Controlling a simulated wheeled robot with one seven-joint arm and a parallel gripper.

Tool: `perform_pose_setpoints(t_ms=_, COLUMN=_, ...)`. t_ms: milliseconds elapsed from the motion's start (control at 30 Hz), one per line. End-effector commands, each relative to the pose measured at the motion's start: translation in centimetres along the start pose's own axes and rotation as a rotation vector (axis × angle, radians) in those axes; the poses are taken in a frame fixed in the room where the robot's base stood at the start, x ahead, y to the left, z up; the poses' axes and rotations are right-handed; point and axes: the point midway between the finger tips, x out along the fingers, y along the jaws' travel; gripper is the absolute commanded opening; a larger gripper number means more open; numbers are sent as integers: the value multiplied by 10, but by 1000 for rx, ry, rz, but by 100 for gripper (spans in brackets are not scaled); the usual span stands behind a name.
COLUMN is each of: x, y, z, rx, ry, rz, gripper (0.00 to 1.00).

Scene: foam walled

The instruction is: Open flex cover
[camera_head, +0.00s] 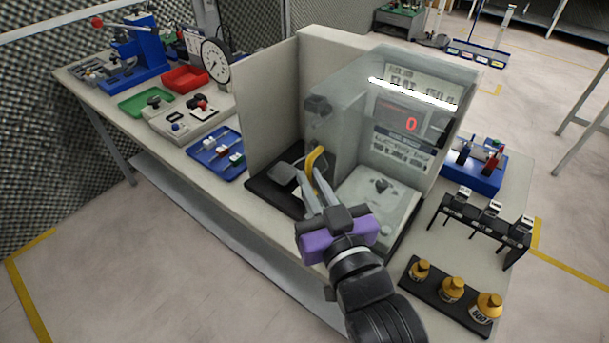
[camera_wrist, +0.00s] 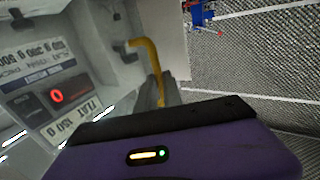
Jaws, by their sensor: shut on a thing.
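The flex tester (camera_head: 385,180) stands on the bench with a see-through grey cover (camera_head: 345,95) over its front. Its display reads a red 0. It shows upside down at the left of the wrist view (camera_wrist: 40,75). A bent yellow handle (camera_head: 317,160) is at the cover's left front side; it also shows in the wrist view (camera_wrist: 150,62). My gripper (camera_head: 312,187) reaches it from the front, its fingers shut around the lower part of the handle. In the wrist view the fingers (camera_wrist: 168,92) partly hide the handle's end. I cannot tell how far the cover stands open.
Beige panels (camera_head: 267,105) stand left of and behind the tester. A blue tray (camera_head: 215,158) is to the left. A black rack (camera_head: 485,222) and yellow-topped weights (camera_head: 452,289) are on the right, close to my arm. A blue box (camera_head: 478,168) is behind them.

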Motion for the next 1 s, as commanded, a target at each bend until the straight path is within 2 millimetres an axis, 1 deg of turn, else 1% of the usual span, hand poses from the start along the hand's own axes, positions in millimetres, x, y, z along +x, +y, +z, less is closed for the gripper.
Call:
perform_pose_setpoints(t_ms=200, x=0, y=0, z=0, rx=0, ry=0, rz=-1, gripper=0)
perform_pose_setpoints(t_ms=233, x=0, y=0, z=0, rx=0, ry=0, rz=-1, gripper=15)
perform_pose_setpoints(t_ms=300, x=0, y=0, z=0, rx=0, ry=0, rz=-1, gripper=28)
perform_pose_setpoints(t_ms=333, x=0, y=0, z=0, rx=0, ry=1, rz=-1, gripper=32)
perform_pose_setpoints(t_ms=667, x=-2, y=0, z=1, rx=0, ry=0, rz=0, gripper=32)
perform_pose_setpoints(t_ms=767, x=-10, y=0, z=1, rx=0, ry=0, rz=0, gripper=32)
perform_pose_setpoints(t_ms=1000, x=-49, y=0, z=2, rx=0, ry=-1, rz=-1, gripper=32)
